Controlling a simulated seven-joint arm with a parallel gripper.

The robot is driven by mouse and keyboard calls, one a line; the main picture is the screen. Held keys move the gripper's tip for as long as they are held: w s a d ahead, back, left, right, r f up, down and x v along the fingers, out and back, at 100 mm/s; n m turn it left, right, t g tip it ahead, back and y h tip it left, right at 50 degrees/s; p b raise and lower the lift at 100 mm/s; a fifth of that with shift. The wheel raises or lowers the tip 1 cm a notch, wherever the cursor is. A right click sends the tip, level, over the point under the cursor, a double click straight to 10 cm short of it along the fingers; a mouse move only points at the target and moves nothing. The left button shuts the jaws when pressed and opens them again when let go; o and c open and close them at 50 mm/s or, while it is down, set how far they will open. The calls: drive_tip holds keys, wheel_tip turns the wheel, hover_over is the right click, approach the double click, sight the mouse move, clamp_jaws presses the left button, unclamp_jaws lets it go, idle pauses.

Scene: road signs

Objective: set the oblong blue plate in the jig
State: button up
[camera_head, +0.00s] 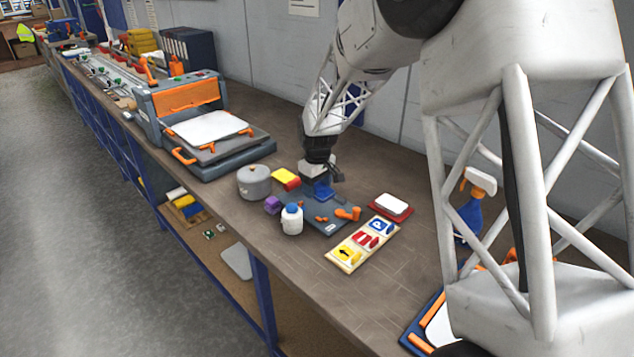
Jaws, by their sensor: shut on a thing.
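My gripper (324,180) is above the back part of the jig, with its jaws shut on the oblong blue plate (322,190). The plate is partly hidden by the jaws and looks tilted. I cannot tell whether it touches the jig. The jig (318,207) is a flat dark grey-blue board on the bench. It has an orange clamp (348,213) at its right and small orange parts near its front.
A sign tray (345,262) and a red-and-white pad (391,207) lie right. The bench front is clear.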

sight(317, 208)
drive_tip(key=shift+f, duration=2.15)
drive_tip(key=shift+f, duration=0.75)
idle(2.4)
drive_tip(key=o, duration=1)
drive_tip(key=shift+c, duration=0.8)
drive_tip(key=shift+o, duration=0.5)
drive_tip(key=shift+r, duration=0.15)
drive_tip(key=shift+c, duration=0.2)
drive_tip(key=shift+r, duration=0.65)
drive_tip(key=shift+o, duration=0.7)
drive_tip(key=shift+r, duration=0.25)
drive_tip(key=shift+o, duration=0.4)
drive_tip(key=shift+r, duration=2.5)
